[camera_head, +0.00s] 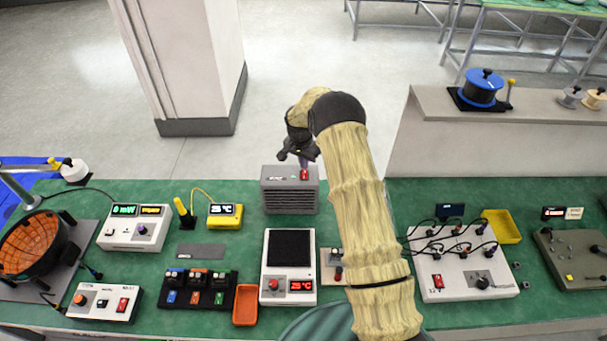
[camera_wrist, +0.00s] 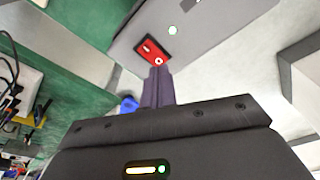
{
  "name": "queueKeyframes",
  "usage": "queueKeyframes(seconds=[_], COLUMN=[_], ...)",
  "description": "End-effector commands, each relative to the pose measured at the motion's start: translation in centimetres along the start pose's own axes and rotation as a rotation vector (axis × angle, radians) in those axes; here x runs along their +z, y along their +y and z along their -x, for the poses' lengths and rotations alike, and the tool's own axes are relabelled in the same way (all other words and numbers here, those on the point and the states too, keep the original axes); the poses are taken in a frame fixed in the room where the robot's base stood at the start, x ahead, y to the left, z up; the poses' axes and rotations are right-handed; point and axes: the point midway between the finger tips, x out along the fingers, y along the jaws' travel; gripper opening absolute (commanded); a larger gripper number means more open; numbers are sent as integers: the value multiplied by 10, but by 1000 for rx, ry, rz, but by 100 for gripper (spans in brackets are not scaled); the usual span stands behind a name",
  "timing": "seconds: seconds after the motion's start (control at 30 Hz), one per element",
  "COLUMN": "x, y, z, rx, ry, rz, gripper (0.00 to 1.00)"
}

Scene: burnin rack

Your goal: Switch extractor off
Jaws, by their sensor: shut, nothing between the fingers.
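The extractor (camera_head: 290,198) is a grey box with a slatted front at the back edge of the green bench. A red rocker switch (camera_head: 304,175) is on its top. In the wrist view the red switch (camera_wrist: 153,51) shows white marks on the grey top, with a green light (camera_wrist: 172,30) beside it. My gripper (camera_head: 304,160) is just above the extractor's top, close to the switch. In the wrist view the shut fingers (camera_wrist: 158,75) point at the switch's near end. Whether they touch it I cannot tell.
A white instrument with a dark plate (camera_head: 289,248) stands in front of the extractor. A yellow meter (camera_head: 225,215) is to its left. A white panel with cables (camera_head: 455,285) is to the right. A pillar (camera_head: 185,60) stands behind the bench.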

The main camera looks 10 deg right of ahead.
Motion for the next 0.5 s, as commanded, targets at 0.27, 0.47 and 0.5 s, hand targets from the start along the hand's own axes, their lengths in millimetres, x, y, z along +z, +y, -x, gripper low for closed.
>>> queueKeyframes(seconds=[0.27, 0.47, 0.5], x=[1, -1, -1], y=[0, 2, 2], z=[-3, -6, -6], rx=[0, 1, 1], ry=[0, 0, 0], rz=[0, -3, -4], gripper=[0, 0, 0])
